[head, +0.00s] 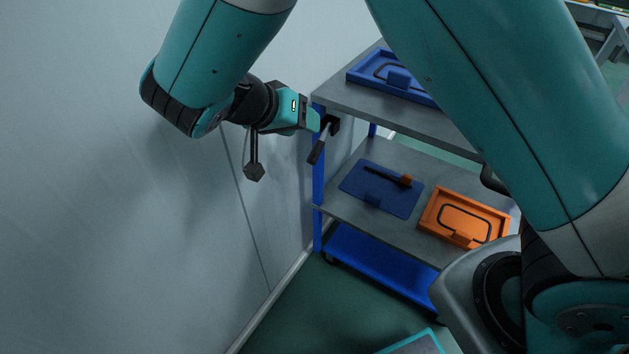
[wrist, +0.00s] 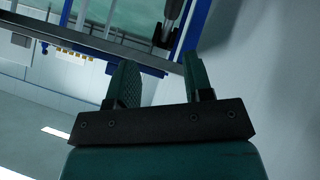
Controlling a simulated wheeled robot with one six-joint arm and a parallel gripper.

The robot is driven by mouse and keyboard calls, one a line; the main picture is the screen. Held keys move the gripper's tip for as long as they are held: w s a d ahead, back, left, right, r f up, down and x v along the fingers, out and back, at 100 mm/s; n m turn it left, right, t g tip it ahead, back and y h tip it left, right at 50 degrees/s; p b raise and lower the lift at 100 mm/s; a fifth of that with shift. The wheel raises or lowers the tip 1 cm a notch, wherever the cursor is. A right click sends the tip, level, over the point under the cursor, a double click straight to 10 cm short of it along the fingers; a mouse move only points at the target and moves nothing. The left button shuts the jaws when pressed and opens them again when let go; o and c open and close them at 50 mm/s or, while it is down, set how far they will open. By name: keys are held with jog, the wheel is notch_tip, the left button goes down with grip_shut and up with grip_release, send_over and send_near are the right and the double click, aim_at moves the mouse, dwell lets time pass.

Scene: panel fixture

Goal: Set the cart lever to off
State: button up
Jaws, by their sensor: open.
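The cart lever (head: 317,149) is on the cart's near left blue corner post (head: 318,185) in the head view. It has a dark grip and a lighter shaft, and hangs down and slightly left from a black mount (head: 332,124). My gripper (head: 315,120) is beside the top of that post, close to the mount. In the wrist view my gripper (wrist: 160,76) has its two fingers apart with nothing between them. The lever (wrist: 171,14) shows there beyond the fingertips, cut off by the top edge. No off marking is readable.
The cart's grey upper shelf (head: 420,118) holds a blue tray (head: 365,72). The lower shelf holds a blue panel (head: 355,182) with a dark tool and an orange tray (head: 440,195). A pale wall (head: 90,230) stands close on the left.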

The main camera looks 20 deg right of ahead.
aim_at(312, 153)
jog(key=f+m+h+b, duration=0.1)
jog(key=f+b, duration=0.2)
jog(key=d+f+m+t+h+b, duration=0.1)
jog(key=f+b, duration=0.2)
jog(key=b, duration=0.1)
jog(key=f+m+h+b, duration=0.2)
jog(key=f+b, duration=0.1)
jog(key=shift+w+d+f, duration=0.15)
jog(key=shift+w+d, duration=0.1)
jog(key=shift+w, duration=0.1)
jog(key=shift+r+b+x, duration=0.15)
jog(key=shift+b+x, duration=0.1)
jog(key=shift+x, duration=0.35)
jog(key=shift+r+b+x, duration=0.15)
jog(key=shift+b+x, duration=0.05)
jog(key=shift+x, duration=0.45)
jog(key=shift+d, duration=0.1)
jog(key=shift+c, duration=0.2)
grip_shut()
